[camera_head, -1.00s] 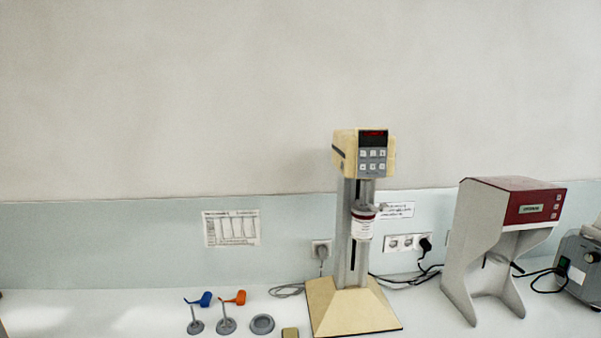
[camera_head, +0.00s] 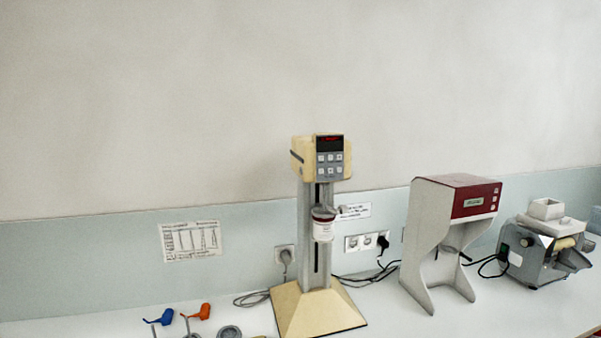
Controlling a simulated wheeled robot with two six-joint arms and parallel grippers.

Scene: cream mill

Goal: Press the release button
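A cream-coloured mixer (camera_head: 318,240) stands on the bench, with a grey panel of several buttons (camera_head: 329,164) and a red-lit display on its head. A white jar (camera_head: 323,229) with a dark red band is held at its column. To its right stands a grey machine (camera_head: 419,235) with a dark red front (camera_head: 475,201), a small display and several small buttons on that front's right side. Which button is the release button cannot be told, as the labels are too small. Neither of my grippers is in view.
A grey device with a hopper and roller (camera_head: 545,244) stands at the far right. Blue (camera_head: 162,317) and orange (camera_head: 197,312) pieces on stands and a grey ring (camera_head: 229,332) are at the lower left. Cables run behind the machines to wall sockets (camera_head: 367,242). The bench front right (camera_head: 480,315) is clear.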

